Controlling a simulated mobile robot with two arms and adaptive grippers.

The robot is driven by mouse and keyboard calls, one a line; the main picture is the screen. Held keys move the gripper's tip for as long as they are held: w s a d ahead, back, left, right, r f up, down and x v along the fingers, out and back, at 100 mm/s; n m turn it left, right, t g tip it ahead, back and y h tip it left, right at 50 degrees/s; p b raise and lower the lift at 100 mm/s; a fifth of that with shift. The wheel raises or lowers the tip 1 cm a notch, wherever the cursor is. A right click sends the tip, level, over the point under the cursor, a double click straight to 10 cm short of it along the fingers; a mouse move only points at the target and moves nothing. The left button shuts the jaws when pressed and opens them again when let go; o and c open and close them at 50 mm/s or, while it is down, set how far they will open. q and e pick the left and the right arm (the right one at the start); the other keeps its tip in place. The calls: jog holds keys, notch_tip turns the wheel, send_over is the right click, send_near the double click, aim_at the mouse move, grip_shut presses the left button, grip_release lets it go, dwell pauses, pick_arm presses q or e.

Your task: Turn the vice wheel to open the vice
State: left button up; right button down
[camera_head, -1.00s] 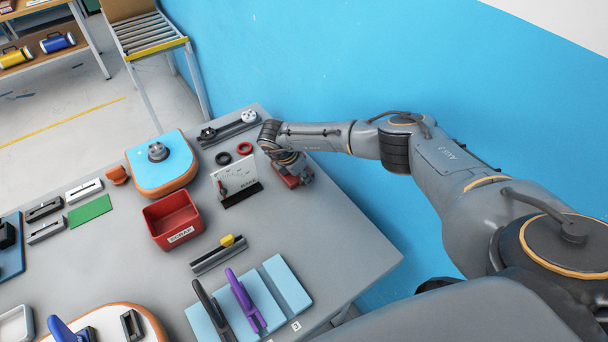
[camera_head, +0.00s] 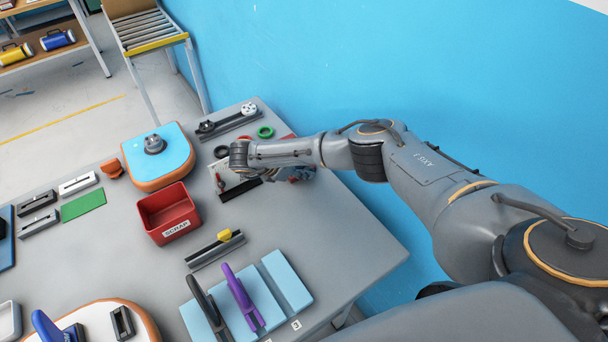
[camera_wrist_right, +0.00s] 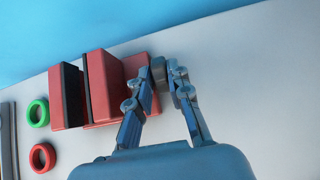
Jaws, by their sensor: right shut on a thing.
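The red vice (camera_wrist_right: 68,95) lies on the grey table in the right wrist view, with dark strips on its facing jaws and what looks like a narrow gap between them. At its right end is a small grey wheel (camera_wrist_right: 158,70). My right gripper (camera_wrist_right: 166,74) is shut on this wheel, one finger on each side of it. In the head view my right forearm and wrist cover most of the vice; only a red bit (camera_head: 288,138) shows past the arm. My left gripper is in neither view.
Green (camera_head: 265,132) and black (camera_head: 221,152) rings lie near the vice. The red scrap bin (camera_head: 168,208) and a black-and-yellow tool (camera_head: 215,250) are nearer. The blue wall (camera_head: 400,80) rises behind the table.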

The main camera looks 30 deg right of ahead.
jog(key=shift+a+f+h+b, duration=0.2)
jog(key=shift+f+h+b, duration=0.1)
jog(key=shift+h+b, duration=0.8)
jog(key=shift+r+b, duration=0.1)
jog(key=shift+b, duration=0.25)
jog(key=c, duration=1.3)
grip_release()
jog(key=shift+o, duration=0.2)
jog(key=v, duration=1.2)
jog(key=shift+s, duration=0.1)
